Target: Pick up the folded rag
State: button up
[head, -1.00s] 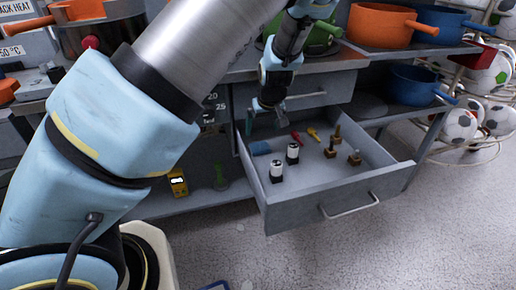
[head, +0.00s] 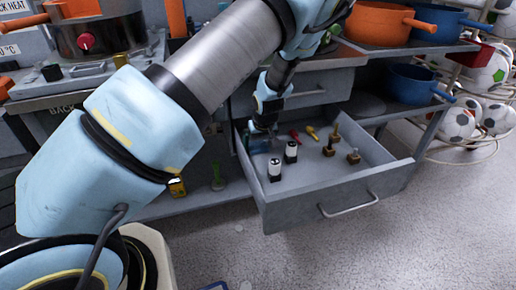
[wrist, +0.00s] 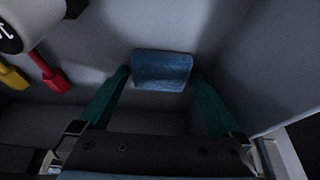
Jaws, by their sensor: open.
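The folded rag (wrist: 160,71) is a small blue cloth lying on the drawer floor in the wrist view, near the drawer's back corner. My gripper (wrist: 161,78) is open, with one teal finger on each side of the rag and a gap showing between them. The fingers look close to the rag's sides; I cannot tell whether they touch it. In the head view my gripper (head: 265,133) points down into the back left of the open drawer (head: 340,197), and the rag is mostly hidden by it.
Two black-and-white cylinders (head: 291,152) stand close to my gripper. A red tool (head: 295,136), a yellow tool (head: 312,133) and brown-based stamps (head: 353,156) lie farther right. Drawer walls rise close around the gripper. The drawer's front right floor is clear.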

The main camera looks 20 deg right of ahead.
jog(key=shift+c, duration=0.2)
jog(key=c, duration=1.2)
jog(key=shift+o, duration=0.2)
jog(key=shift+r, duration=0.55)
jog(key=s, duration=0.5)
jog(key=s+a, duration=0.1)
jog(key=s, duration=0.2)
jog(key=shift+s+r, duration=0.15)
jog(key=shift+r, duration=0.2)
notch_tip(320, 180, up, 13)
jog(key=p, duration=0.2)
jog(key=shift+r+p, duration=0.15)
jog(key=shift+p, duration=0.15)
